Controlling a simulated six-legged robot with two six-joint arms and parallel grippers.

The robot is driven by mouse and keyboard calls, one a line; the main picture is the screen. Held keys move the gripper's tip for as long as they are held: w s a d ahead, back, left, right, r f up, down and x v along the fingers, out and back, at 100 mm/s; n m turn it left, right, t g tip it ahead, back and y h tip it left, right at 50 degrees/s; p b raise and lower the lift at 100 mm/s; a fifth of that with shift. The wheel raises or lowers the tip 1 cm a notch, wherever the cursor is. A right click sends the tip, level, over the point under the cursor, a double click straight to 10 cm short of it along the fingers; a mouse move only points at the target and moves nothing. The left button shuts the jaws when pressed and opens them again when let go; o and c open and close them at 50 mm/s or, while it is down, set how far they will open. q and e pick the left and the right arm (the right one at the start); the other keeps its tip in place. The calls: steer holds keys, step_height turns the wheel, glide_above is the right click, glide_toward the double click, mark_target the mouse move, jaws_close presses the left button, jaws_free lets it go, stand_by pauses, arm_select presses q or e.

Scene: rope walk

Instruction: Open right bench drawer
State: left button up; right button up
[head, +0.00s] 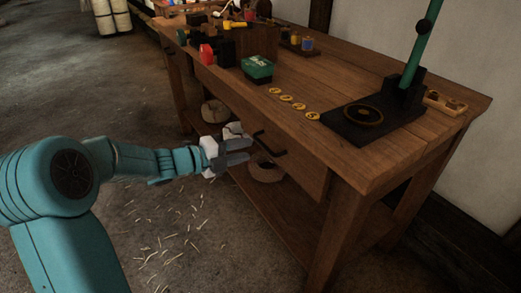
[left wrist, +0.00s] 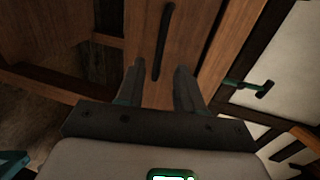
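The wooden bench (head: 350,150) has a drawer front (head: 303,172) under its top, with a dark bar handle (head: 268,145). The drawer looks closed. My left gripper (head: 242,150) is open and empty, its fingers pointing at the handle from just in front of it. In the left wrist view, the handle (left wrist: 163,40) lies ahead of the fingertips, lined up with the gap between them, on the wooden drawer front (left wrist: 195,40). The fingers seem to stop short of it. My right gripper is not in view.
On the bench top are a green box (head: 257,69), several yellow discs (head: 287,98) and a black base (head: 362,118) with a green post (head: 420,45). A coil of rope (head: 266,171) lies on the lower shelf. The straw-strewn floor (head: 165,240) in front is open.

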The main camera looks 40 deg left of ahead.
arm_select(q)
steer(key=x, duration=0.6)
steer(key=shift+b, duration=0.4)
jaws_close()
